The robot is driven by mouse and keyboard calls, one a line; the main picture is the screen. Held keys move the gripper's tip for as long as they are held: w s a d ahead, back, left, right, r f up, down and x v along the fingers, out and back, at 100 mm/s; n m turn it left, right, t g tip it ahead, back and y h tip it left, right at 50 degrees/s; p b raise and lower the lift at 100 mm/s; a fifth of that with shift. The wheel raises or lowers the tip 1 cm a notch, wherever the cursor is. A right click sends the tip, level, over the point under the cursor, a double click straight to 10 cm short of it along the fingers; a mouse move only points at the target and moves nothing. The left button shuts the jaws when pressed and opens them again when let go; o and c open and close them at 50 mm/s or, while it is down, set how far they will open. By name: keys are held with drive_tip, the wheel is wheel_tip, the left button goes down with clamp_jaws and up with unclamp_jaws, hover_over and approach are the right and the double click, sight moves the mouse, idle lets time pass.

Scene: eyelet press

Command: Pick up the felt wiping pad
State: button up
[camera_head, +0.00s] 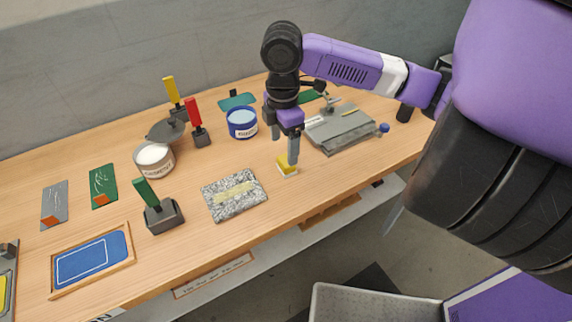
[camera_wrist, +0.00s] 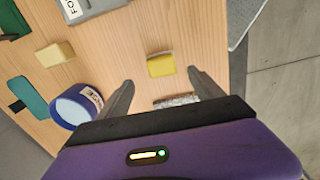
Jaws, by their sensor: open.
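A small yellow block with a pale base (camera_head: 287,166), which looks to be the felt wiping pad, lies on the wooden table. In the wrist view the yellow block (camera_wrist: 161,65) shows ahead, between the lines of my two fingers. My gripper (camera_head: 284,146) points down close above it, and one finger covers part of it in the head view. The fingers (camera_wrist: 160,78) are spread with nothing between them. Whether a finger touches the block I cannot tell.
A speckled grey mat (camera_head: 221,207) lies left of the block. A blue tin (camera_head: 242,123) stands behind, and a grey press-like unit (camera_head: 340,130) is to the right. A second, paler yellow block (camera_wrist: 55,54) lies near the tin. The table's front edge is close.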

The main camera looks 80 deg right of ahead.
sight(286, 160)
drive_tip(key=f, duration=0.4)
drive_tip(key=f+p, duration=0.1)
drive_tip(key=f, duration=0.1)
drive_tip(key=shift+s+f, duration=0.25)
drive_tip(key=shift+s, duration=0.1)
drive_tip(key=shift+c, duration=0.5)
drive_tip(key=c, duration=1.3)
drive_tip(key=shift+c, duration=0.3)
wheel_tip(286, 160, up, 20)
drive_tip(key=shift+b, duration=0.3)
